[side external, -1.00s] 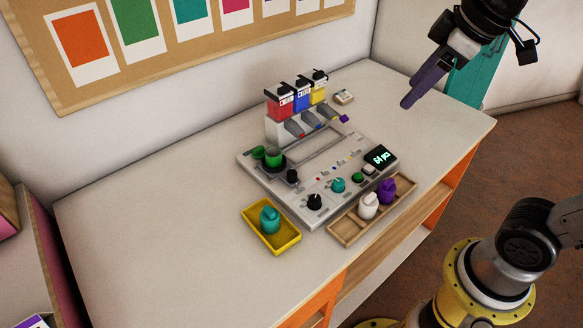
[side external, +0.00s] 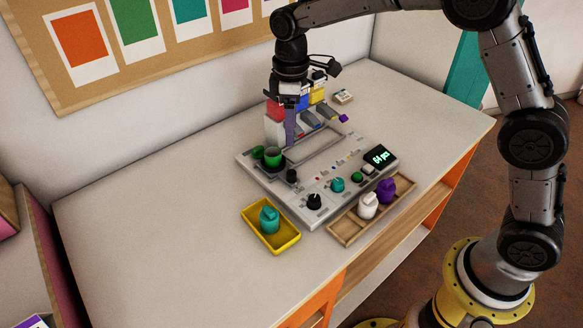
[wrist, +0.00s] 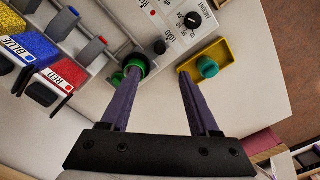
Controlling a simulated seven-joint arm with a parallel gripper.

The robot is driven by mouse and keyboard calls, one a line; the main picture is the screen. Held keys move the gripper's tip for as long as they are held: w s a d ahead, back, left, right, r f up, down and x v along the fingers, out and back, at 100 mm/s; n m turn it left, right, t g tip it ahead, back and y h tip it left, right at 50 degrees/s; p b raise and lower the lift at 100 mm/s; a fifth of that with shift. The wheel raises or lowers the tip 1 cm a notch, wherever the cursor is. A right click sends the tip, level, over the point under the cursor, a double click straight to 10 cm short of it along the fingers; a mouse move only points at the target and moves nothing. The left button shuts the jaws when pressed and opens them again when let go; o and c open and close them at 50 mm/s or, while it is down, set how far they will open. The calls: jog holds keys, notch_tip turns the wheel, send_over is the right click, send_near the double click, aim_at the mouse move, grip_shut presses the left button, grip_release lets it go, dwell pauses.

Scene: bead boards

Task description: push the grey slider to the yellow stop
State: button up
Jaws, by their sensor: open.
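My gripper (side external: 290,142) is open and points down over the back left of the grey bead board (side external: 312,218). In the wrist view its two purple fingers (wrist: 159,78) are apart with nothing between them. The left fingertip overlaps the green cup (wrist: 135,67); contact cannot be told. Grey paddle-like pieces (wrist: 92,50) with coloured ends sit below the bead hoppers. A small dark knob (side external: 292,176) stands near the cup. I cannot tell which piece is the grey slider. Small yellow marks show on the board, but no yellow stop is clearly identifiable.
Red (wrist: 52,82), blue and yellow hoppers stand close to my gripper. A yellow tray (side external: 286,246) with a teal pot is in front left. A wooden tray (side external: 346,232) holds white and purple pots. The table's left side is clear.

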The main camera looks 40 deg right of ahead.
aim_at(291, 172)
notch_tip(291, 172, down, 13)
jog(key=shift+f, duration=0.1)
dwell(0.3)
grip_shut()
dwell(1.5)
